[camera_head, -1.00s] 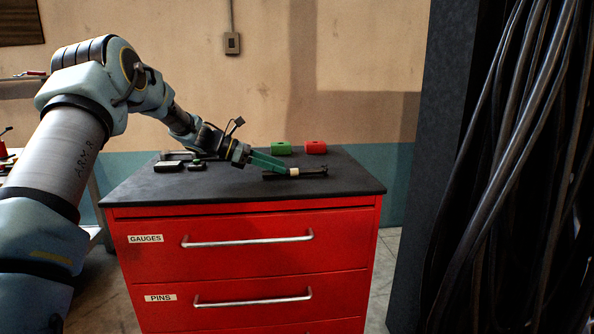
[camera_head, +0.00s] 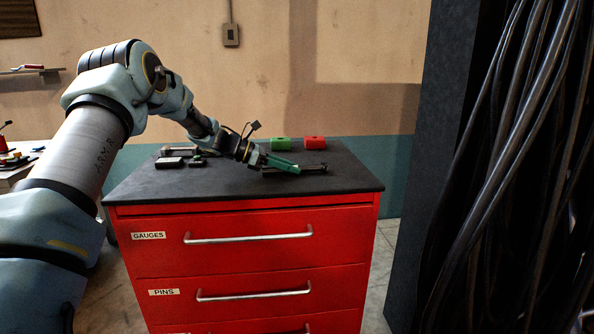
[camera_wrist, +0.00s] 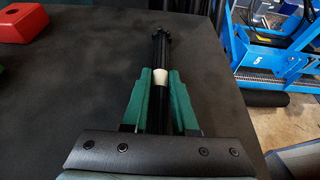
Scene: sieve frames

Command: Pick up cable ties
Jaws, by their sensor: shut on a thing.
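The cable ties (camera_wrist: 161,54) are a black bundle with a pale band around it. In the wrist view the bundle lies lengthwise between the green fingers of my gripper (camera_wrist: 160,88), which are shut on it. The far end of the bundle sticks out past the fingertips. In the head view my gripper (camera_head: 284,165) is low over the right part of the cabinet top, and the dark end of the cable ties (camera_head: 314,169) shows beyond the fingers. I cannot tell whether the bundle still touches the top.
The dark top (camera_head: 225,186) belongs to a red drawer cabinet (camera_head: 250,225). A green block (camera_head: 281,144) and a red block (camera_head: 315,143) stand behind my gripper. Small dark items (camera_head: 170,162) lie at the left. Dark cables (camera_head: 510,160) hang at the right.

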